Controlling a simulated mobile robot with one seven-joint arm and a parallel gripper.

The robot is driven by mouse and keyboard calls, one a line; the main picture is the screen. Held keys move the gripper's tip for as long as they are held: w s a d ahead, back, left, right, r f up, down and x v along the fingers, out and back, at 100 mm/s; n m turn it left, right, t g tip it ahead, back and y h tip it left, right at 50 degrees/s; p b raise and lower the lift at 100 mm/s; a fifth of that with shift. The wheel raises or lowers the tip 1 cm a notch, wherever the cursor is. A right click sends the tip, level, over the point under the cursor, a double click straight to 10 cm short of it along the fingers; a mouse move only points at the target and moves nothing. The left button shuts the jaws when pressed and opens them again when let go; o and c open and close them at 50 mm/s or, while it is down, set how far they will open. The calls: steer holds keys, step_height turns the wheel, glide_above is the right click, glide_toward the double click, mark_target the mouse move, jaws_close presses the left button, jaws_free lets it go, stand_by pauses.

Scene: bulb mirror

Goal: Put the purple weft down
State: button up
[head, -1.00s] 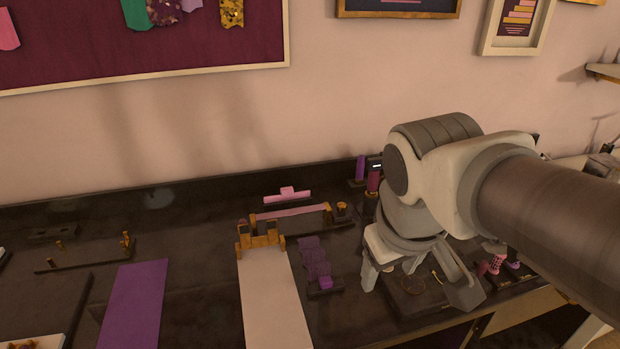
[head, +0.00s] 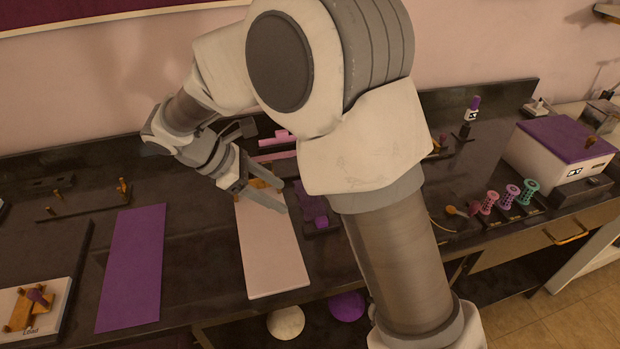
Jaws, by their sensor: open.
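My gripper (head: 260,199) is open over the far part of a long pale panel, with nothing visible between its fingers. A purple wavy piece (head: 310,203) with a small purple block (head: 321,221) lies on a dark base just right of the fingers, partly hidden by my arm. I cannot tell which of these is the purple weft.
A flat purple panel (head: 132,268) and the pale panel (head: 272,255) lie on the dark bench. Pink and teal spools (head: 508,194) and a white box with a purple lid (head: 563,140) stand at the right. My arm hides the bench's middle.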

step_height(320, 180, down, 2)
steer(key=a+n, duration=0.1)
steer(key=a, duration=0.1)
steer(key=b, duration=0.1)
glide_toward(318, 223)
steer(key=shift+h, duration=0.4)
steer(key=x, duration=0.5)
steer(key=shift+a+f, duration=0.15)
steer(key=shift+f, duration=0.25)
steer(key=shift+w+d+f+b, duration=0.1)
steer(key=shift+w+d+f, duration=0.2)
steer(key=shift+d+f, duration=0.35)
steer(key=shift+w+d+f+b, duration=0.15)
steer(key=shift+w+d+f, duration=0.25)
steer(key=shift+d, duration=0.4)
steer(key=shift+w+d+f+b, duration=0.1)
steer(key=shift+w+d+f, duration=0.1)
steer(key=shift+d+f, duration=0.45)
steer(key=shift+r, duration=0.1)
jaws_close()
